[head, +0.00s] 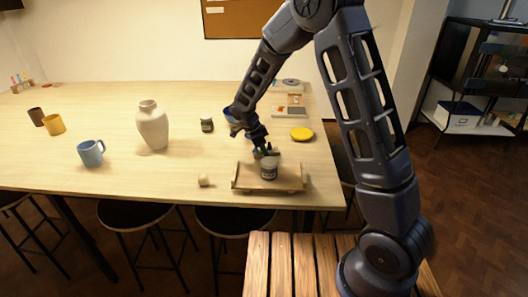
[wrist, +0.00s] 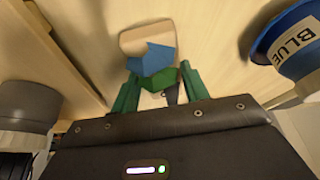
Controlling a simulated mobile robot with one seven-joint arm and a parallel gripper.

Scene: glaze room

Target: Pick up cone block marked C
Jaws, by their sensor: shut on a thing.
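No letter C is readable, and the head view hides the block behind the jar and fingers. I cannot tell whether the block is lifted.
The wooden tray (head: 285,186) holds a grey jar (head: 269,171). A blue container marked BLUE (wrist: 290,40) is close on the right in the wrist view, a grey jar (wrist: 28,105) on the left. A yellow dish (head: 301,134) and white vase (head: 152,126) stand on the table.

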